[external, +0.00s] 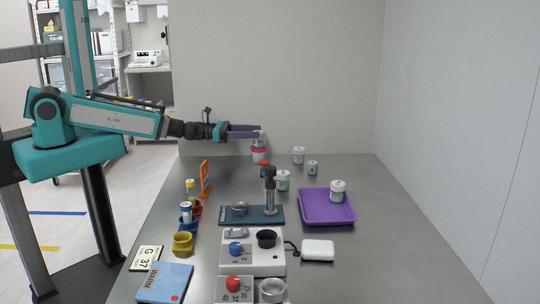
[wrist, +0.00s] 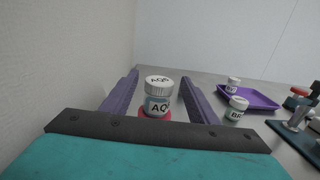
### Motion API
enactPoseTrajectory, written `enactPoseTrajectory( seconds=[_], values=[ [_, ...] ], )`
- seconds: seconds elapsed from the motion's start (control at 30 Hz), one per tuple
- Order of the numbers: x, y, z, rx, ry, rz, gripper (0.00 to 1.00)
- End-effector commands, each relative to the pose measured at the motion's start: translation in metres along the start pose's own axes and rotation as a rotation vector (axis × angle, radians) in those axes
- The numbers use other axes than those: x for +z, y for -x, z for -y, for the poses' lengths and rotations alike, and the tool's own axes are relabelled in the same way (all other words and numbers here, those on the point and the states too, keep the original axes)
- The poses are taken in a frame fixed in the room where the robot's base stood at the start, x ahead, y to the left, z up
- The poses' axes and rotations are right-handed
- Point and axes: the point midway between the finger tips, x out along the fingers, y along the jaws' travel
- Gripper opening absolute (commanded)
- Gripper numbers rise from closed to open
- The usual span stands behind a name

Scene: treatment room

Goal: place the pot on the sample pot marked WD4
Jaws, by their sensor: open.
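My gripper (external: 260,132) is open at the far end of the table. In the wrist view its two purple fingers (wrist: 158,92) stand on either side of a white-lidded pot (wrist: 158,105) whose label starts with AQ. That pot stands upright on something red (wrist: 156,115), mostly hidden below it. I cannot read WD4 on any pot.
A blue stand (external: 262,222), a dial unit (external: 252,265) and an orange holder (external: 204,178) occupy the centre and left.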

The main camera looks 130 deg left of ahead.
Motion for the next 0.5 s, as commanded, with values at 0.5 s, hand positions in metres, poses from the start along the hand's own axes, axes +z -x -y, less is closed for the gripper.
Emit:
enactPoseTrajectory(
  seconds=[0.5],
  values=[
    [0.004,0.025,0.000,0.002,0.001,0.000,0.54]
  ],
)
